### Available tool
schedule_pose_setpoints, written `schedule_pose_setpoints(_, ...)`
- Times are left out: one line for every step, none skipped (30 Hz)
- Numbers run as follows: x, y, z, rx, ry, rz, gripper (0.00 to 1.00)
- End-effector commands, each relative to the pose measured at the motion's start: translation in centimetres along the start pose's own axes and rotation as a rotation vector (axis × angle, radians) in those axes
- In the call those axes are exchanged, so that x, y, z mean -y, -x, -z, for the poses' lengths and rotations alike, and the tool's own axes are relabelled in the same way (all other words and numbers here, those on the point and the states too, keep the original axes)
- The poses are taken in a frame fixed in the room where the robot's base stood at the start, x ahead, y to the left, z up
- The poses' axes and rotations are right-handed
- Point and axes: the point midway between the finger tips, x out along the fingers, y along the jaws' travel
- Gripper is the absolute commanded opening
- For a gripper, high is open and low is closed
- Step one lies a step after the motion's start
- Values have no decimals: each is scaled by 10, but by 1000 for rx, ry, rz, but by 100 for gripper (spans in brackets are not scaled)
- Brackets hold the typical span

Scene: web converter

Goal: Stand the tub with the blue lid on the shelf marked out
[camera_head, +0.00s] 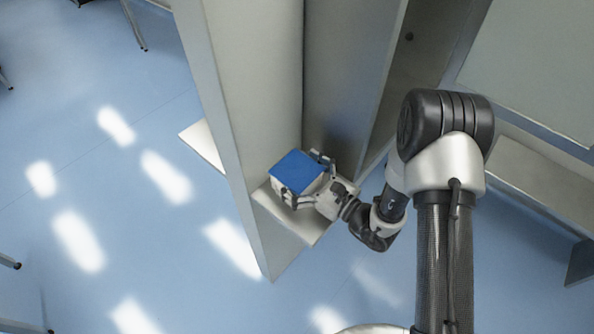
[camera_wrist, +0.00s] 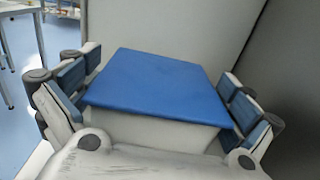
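The tub with the blue lid (camera_head: 298,171) is a pale, squarish tub with a flat blue lid. It appears upright in the head view, over a light shelf board (camera_head: 306,228) beside a tall grey panel. My gripper (camera_head: 308,180) reaches it from the right, with one finger on each side. In the wrist view, the blue lid (camera_wrist: 160,88) fills the middle, and the padded fingers of my gripper (camera_wrist: 160,82) flank it closely; they look shut on the tub. The tub's underside is hidden, so I cannot tell whether it touches the board. No shelf marking is readable.
Tall grey panels (camera_head: 250,75) stand left of and behind the tub, close to the gripper. Another pale board (camera_head: 204,147) juts out beyond the left panel. A bench-like surface (camera_head: 545,180) is at the right. Blue floor (camera_head: 120,215) is open at the left.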

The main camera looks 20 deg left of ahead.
Motion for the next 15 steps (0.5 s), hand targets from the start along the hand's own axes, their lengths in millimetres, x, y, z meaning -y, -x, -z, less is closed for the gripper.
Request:
schedule_pose_setpoints(0, 0, 0, 0, 0, 0, 100)
schedule_pose_setpoints(0, 0, 0, 0, 0, 0, 100)
schedule_pose_setpoints(0, 0, 0, 0, 0, 0, 100)
schedule_pose_setpoints(0, 0, 0, 0, 0, 0, 100)
schedule_pose_setpoints(0, 0, 0, 0, 0, 0, 100)
schedule_pose_setpoints(0, 0, 0, 0, 0, 0, 100)
schedule_pose_setpoints(0, 0, 0, 0, 0, 0, 100)
schedule_pose_setpoints(0, 0, -1, 0, 0, 0, 100)
schedule_pose_setpoints(0, 0, -2, 0, 0, 0, 100)
schedule_pose_setpoints(0, 0, -4, 0, 0, 0, 100)
schedule_pose_setpoints(0, 0, -6, 0, 0, 0, 100)
schedule_pose_setpoints(1, 6, -4, -1, -1, 3, 100)
schedule_pose_setpoints(2, 10, -3, -2, -2, 5, 100)
schedule_pose_setpoints(2, 15, -3, -3, -4, 5, 100)
schedule_pose_setpoints(2, 23, -3, -3, -3, 6, 100)
